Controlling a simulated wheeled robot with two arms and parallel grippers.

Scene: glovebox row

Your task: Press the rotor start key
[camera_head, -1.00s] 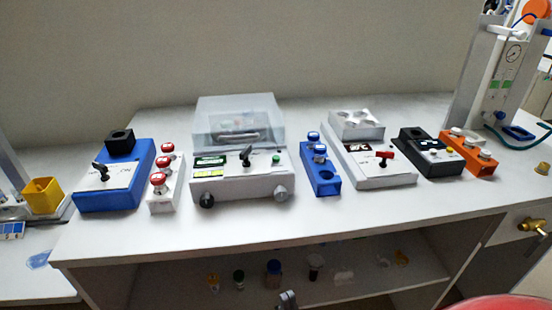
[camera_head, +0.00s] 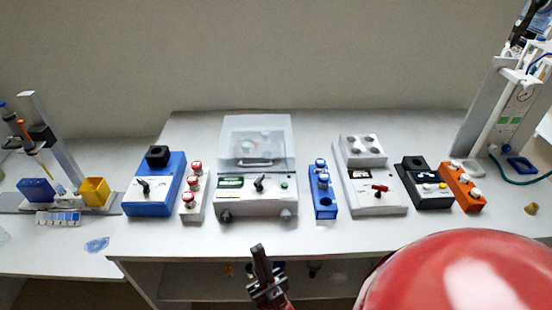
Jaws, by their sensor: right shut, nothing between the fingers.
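I take the green key to be the rotor start key. My right gripper (camera_head: 258,250) is shut and empty, in front of the bench edge, below and left of the key and apart from it. My left gripper is not in view.
A blue device (camera_head: 152,198) and a red-capped tube rack (camera_head: 192,206) stand left of the centrifuge. A blue tube rack (camera_head: 323,204), a white device (camera_head: 378,200), a black device (camera_head: 428,192) and an orange rack (camera_head: 465,190) stand right. The bench front strip is clear.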

